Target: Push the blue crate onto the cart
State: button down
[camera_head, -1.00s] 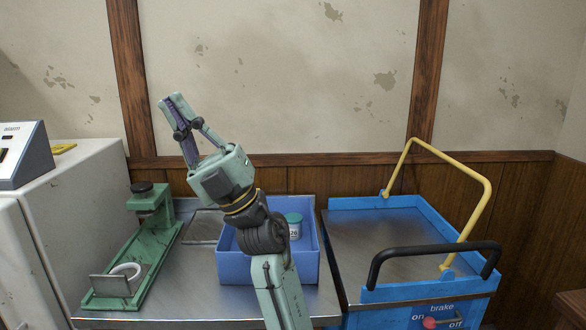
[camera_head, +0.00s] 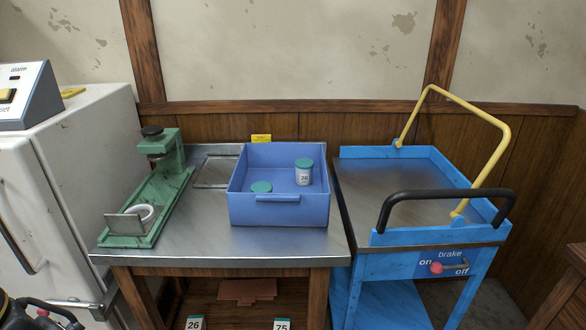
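The blue crate (camera_head: 280,212) stands on the steel-topped table (camera_head: 215,242), toward its right end, with a handle on its front. Inside it are a white jar with a teal lid labelled 26 (camera_head: 304,176) and a second teal-lidded jar (camera_head: 261,187), mostly hidden by the crate's front wall. The blue cart (camera_head: 385,265) stands close to the table's right side. Its steel top (camera_head: 390,185) is bare. The cart's red brake knob (camera_head: 436,267) is beside the word "on".
A green stand (camera_head: 160,190) is on the table's left. A yellow bar (camera_head: 487,112) and a black handle (camera_head: 440,195) rise from the cart. A white cabinet (camera_head: 80,140) is at left. Jars labelled 26 (camera_head: 195,323) and 75 (camera_head: 284,324) show below the table.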

aim_at(289, 203)
jog(key=i+j, duration=0.2)
jog(key=i, duration=0.35)
jog(key=i+j+u, duration=0.1)
jog(key=i+j, duration=0.15)
jog(key=i, duration=0.25)
